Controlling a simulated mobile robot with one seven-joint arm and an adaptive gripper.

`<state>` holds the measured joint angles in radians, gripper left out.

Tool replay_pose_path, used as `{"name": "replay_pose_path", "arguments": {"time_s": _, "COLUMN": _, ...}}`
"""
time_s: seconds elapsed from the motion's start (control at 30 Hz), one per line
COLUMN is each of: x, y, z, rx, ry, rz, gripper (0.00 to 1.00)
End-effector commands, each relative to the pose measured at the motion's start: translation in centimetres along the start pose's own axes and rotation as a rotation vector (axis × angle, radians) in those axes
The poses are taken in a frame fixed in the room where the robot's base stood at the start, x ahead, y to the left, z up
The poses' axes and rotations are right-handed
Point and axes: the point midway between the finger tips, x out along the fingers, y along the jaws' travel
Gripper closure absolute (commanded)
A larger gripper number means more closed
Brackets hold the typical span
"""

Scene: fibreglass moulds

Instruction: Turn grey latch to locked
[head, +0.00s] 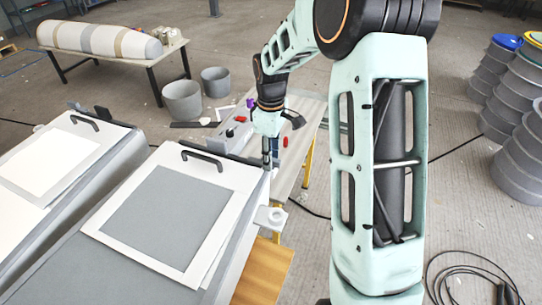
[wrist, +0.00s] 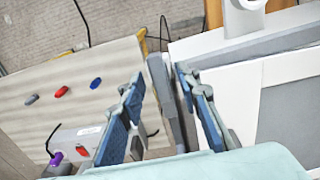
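A grey upright bar (wrist: 163,88), which looks like the grey latch, stands at the edge of the mould (wrist: 275,75) in the wrist view. My gripper (wrist: 159,76) is open, with its two blue-padded fingers on either side of the bar. The bar is nearer the right finger; I cannot tell whether they touch. In the head view my gripper (head: 267,150) points down at the far right corner of the nearer white-framed mould (head: 235,172). The latch cannot be told apart from my fingers there, and its locked or unlocked state is unclear.
A bench (wrist: 60,125) beside the mould holds small red and blue pieces and a grey box (wrist: 80,140). A white bracket (head: 270,216) sticks out at the mould's right edge. A black handle (head: 202,160) stands on the panel. Grey drums (head: 520,155) stand far right.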

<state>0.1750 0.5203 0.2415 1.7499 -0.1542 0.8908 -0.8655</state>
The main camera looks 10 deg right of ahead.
Motion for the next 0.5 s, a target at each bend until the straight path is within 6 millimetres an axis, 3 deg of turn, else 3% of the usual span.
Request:
{"name": "replay_pose_path", "arguments": {"time_s": 0.27, "x": -0.3, "y": 0.1, "z": 0.0, "rx": 0.002, "ry": 0.001, "rz": 0.002, "gripper": 0.7}}
{"name": "replay_pose_path", "arguments": {"time_s": 0.5, "x": -4.1, "y": 0.1, "z": -0.1, "rx": 0.002, "ry": 0.004, "rz": 0.005, "gripper": 0.7}}
